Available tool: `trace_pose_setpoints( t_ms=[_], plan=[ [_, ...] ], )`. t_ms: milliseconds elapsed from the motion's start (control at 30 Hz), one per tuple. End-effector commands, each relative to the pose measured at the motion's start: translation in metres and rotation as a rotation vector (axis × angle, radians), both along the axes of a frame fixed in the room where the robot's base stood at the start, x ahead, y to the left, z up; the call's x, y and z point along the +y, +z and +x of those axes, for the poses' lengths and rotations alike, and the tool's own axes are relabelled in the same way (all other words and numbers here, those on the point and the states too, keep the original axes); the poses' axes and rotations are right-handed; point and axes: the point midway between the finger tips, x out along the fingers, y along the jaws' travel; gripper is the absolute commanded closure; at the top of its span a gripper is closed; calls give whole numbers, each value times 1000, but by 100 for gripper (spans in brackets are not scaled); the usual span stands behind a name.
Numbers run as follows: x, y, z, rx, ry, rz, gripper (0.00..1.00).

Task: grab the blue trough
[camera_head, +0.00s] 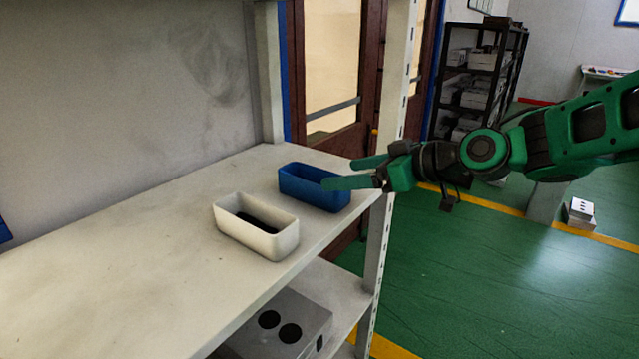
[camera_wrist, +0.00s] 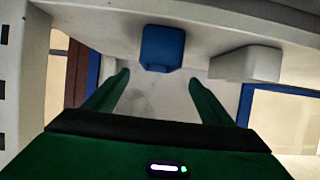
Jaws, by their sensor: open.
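The blue trough (camera_head: 303,186) is an open-topped rectangular box on the shelf, near its right end. My gripper (camera_head: 346,173) is open, with its two green fingers reaching in from the right at the trough's near right end. One finger overlaps the trough's right part in the head view; I cannot tell whether it touches. In the wrist view the blue trough (camera_wrist: 162,48) is ahead of my gripper (camera_wrist: 155,90), roughly centred between the spread fingers and beyond their tips. Nothing is held.
A white trough (camera_head: 257,228) with dark contents stands close beside the blue one; it also shows in the wrist view (camera_wrist: 247,64). A shelf post (camera_head: 384,190) stands by the shelf's right end. A grey box (camera_head: 277,325) lies on the lower shelf. The shelf's left part is clear.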

Motion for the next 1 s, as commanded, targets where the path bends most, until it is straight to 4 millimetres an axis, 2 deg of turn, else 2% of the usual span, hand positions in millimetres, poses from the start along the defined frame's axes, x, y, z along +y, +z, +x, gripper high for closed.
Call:
trace_pose_setpoints(
  t_ms=[333,633,1000],
  plan=[
    [20,-15,29,-10,-14,7,23],
    [29,-22,39,-9,-20,7,23],
    [60,-41,63,-9,-21,7,23]
  ],
)
